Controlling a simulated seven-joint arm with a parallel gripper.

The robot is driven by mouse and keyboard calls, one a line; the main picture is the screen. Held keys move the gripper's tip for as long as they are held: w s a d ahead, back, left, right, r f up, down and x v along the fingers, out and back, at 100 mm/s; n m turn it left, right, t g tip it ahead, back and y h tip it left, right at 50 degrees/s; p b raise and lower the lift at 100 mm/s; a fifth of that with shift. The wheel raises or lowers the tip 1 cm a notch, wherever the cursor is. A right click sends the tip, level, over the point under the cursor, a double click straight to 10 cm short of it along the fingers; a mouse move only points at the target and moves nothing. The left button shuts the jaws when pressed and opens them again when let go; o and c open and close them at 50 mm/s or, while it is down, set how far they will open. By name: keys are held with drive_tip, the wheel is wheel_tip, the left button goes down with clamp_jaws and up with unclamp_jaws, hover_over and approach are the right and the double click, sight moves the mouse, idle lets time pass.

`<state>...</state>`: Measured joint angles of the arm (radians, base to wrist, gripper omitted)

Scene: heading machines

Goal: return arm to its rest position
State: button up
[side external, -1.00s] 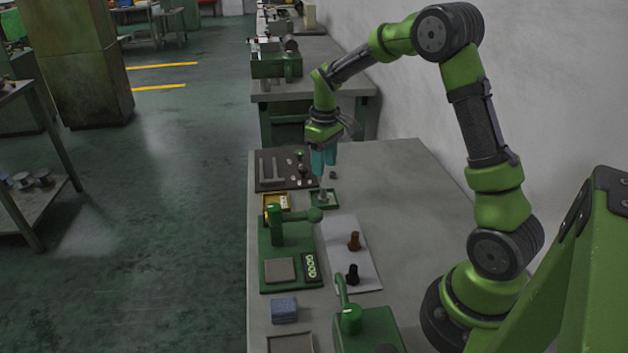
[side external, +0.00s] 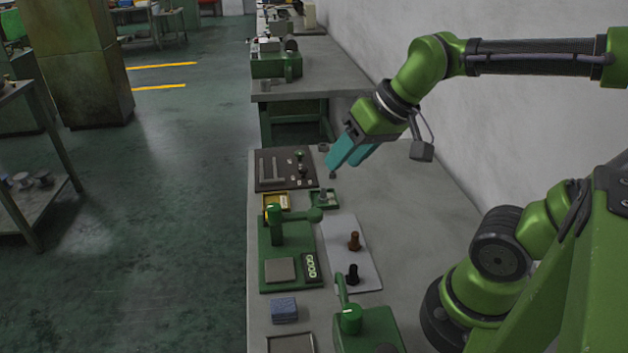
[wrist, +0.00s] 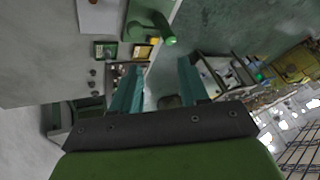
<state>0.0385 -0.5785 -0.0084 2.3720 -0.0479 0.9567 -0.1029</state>
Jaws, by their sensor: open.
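My gripper (side external: 352,152) has teal fingers and hangs in the air above the far part of the workbench, tilted down to the left. It is open and nothing shows between its fingers. In the wrist view my gripper (wrist: 158,85) also shows its two teal fingers spread apart, with the bench edge and the floor beyond them. My green arm reaches back from it to the right, clear of the bench things.
A wall (side external: 470,130) stands at right.

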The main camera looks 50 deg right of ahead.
drive_tip(key=shift+s+a+f+m+t, duration=0.15)
drive_tip(key=shift+s+a+t, duration=0.2)
drive_tip(key=shift+s, duration=0.4)
drive_tip(key=shift+s+a+f+m+t, duration=0.15)
drive_tip(key=shift+s+a, duration=0.25)
drive_tip(key=shift+s, duration=0.35)
